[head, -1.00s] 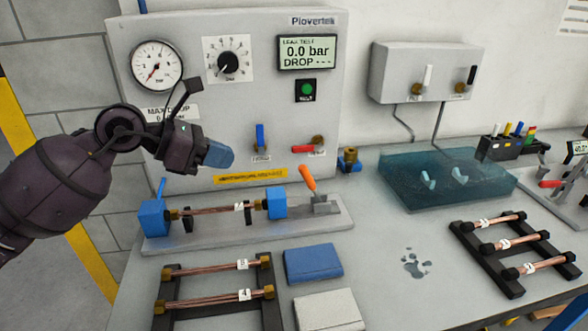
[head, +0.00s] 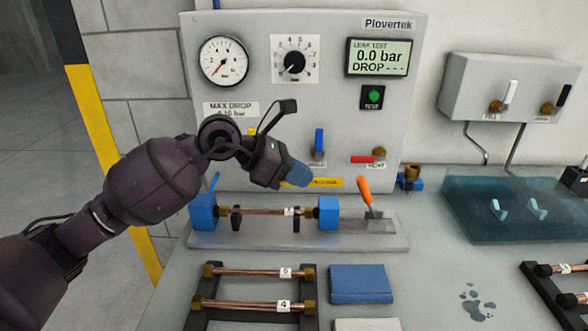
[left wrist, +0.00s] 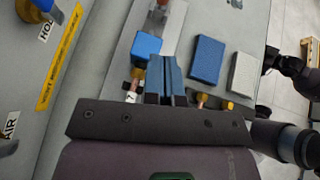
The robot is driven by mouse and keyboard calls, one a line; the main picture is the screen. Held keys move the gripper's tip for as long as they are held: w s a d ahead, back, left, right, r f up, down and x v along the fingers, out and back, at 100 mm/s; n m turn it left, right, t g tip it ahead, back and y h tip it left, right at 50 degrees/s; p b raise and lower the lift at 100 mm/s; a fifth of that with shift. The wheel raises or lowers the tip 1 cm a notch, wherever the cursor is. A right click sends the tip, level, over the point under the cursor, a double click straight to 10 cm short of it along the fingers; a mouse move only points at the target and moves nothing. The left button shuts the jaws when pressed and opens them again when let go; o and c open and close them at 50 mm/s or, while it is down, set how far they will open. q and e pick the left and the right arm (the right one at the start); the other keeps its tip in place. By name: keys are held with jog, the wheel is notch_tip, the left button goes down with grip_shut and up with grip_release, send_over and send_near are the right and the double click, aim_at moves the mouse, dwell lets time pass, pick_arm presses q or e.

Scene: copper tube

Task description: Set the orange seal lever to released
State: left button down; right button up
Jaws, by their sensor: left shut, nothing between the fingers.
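The orange seal lever (head: 364,190) stands on a grey block at the right end of the test fixture (head: 375,242), leaning slightly to the left at its top. The fixture holds a copper tube (head: 262,212) between a left blue block (head: 203,213) and a right blue block (head: 328,212). My left gripper (head: 300,176) is shut and empty, above the fixture and left of the lever, apart from it. In the left wrist view the shut blue fingers (left wrist: 166,78) point toward the fixture; the orange lever (left wrist: 160,4) shows only partly at the top edge.
Behind stands the Plovertek panel (head: 225,130) with gauge, dial, display, blue lever (head: 319,140) and red lever (head: 362,159). A water tank (head: 515,210) is at right.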

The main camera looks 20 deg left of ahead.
pick_arm(q)
send_near(368, 199)
jog(key=shift+w+a+f+b, duration=0.2)
jog(key=shift+f, duration=0.35)
jog(key=shift+w+a+f+b, duration=0.15)
jog(key=shift+f, duration=0.35)
jog(key=shift+w+d+r, duration=0.2)
jog(key=shift+w+d, duration=0.15)
jog(key=shift+d, duration=0.1)
jog(key=shift+w+d+r, duration=0.25)
jog(key=shift+w+d, duration=0.05)
jog(key=shift+d, duration=0.15)
jog(key=shift+w+d+r, duration=0.15)
jog(key=shift+w+d, duration=0.25)
jog(key=shift+d, duration=0.15)
